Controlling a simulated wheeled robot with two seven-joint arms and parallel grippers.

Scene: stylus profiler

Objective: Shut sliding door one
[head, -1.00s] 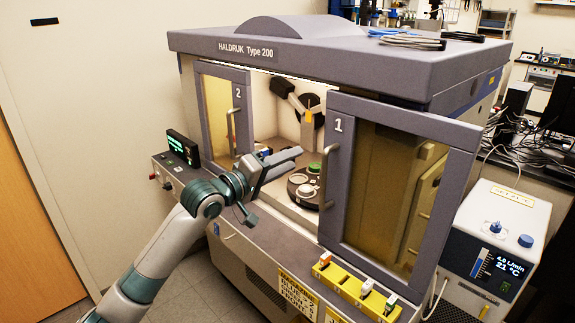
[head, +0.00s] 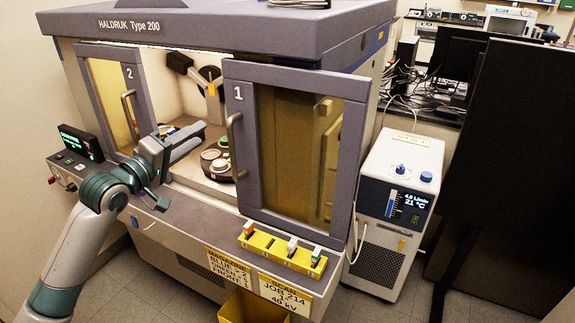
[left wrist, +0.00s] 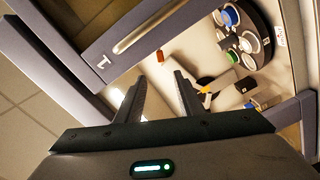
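Sliding door one (head: 355,125), a grey frame with an amber pane marked 1, stands at the right of the machine front. A wide gap to its left shows the lit chamber. Its bar handle (head: 235,145) is on its left edge. Door one (left wrist: 85,45) and its handle (left wrist: 150,27) also show in the left wrist view, above the fingers. My left gripper (head: 203,137) is in front of the gap, left of the handle and apart from it. Its fingers (left wrist: 161,80) are spread with nothing between them. My right gripper is out of view.
Door two (head: 110,95) stands at the left of the opening. A turntable with pucks (head: 217,160) is inside. A yellow rack (head: 280,252) sits on the front ledge below door one. A chiller box (head: 395,205) stands to the right.

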